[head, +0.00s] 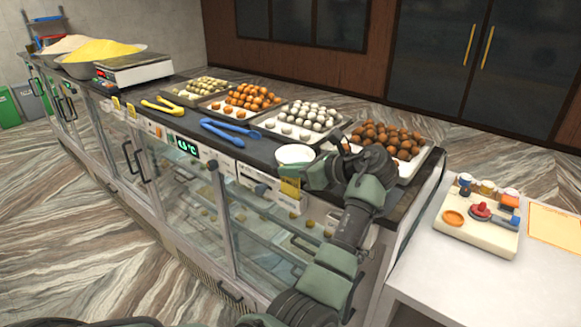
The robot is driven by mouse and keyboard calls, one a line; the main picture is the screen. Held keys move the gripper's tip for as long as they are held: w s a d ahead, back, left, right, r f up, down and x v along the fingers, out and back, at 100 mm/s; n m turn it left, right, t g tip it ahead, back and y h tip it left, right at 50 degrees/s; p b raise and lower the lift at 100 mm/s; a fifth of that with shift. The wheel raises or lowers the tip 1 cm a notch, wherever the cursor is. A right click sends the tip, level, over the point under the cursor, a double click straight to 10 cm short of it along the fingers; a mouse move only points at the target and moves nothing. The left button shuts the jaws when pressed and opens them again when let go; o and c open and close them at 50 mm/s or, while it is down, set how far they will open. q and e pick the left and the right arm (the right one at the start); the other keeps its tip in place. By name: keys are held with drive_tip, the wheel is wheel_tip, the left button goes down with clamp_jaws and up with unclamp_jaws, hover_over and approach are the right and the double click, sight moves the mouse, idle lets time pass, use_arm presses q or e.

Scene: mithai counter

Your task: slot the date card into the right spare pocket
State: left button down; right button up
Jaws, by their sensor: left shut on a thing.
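The date card (290,188), a small yellow-gold card, is in my left gripper (301,180). The gripper is shut on it at the front edge of the counter, near the right end. A row of whitish pockets runs along this front edge; one pocket (284,201) is right below the card, and another (251,180) is to its left. I cannot tell whether the card's lower edge is inside the pocket or just in front of it. The gripper's fingers are small and partly hidden by its own body. My right gripper is not in view.
Trays of sweets (300,117) line the counter top, with blue tongs (222,131), yellow tongs (162,106) and a white round dish (295,154) nearer the front. A scale (133,68) stands farther left. A white side table (440,263) holds a small board (478,235).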

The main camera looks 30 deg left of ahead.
use_arm(q)
drive_tip(key=shift+f, duration=0.9)
drive_tip(key=c, duration=1)
unclamp_jaws()
drive_tip(key=shift+r, duration=0.15)
wheel_tip(320, 180, up, 2)
drive_tip(key=p, duration=0.4)
drive_tip(key=shift+r, duration=0.25)
drive_tip(key=shift+r+p, duration=0.75)
drive_tip(key=shift+r, duration=1.4)
drive_tip(key=shift+d+f, duration=0.1)
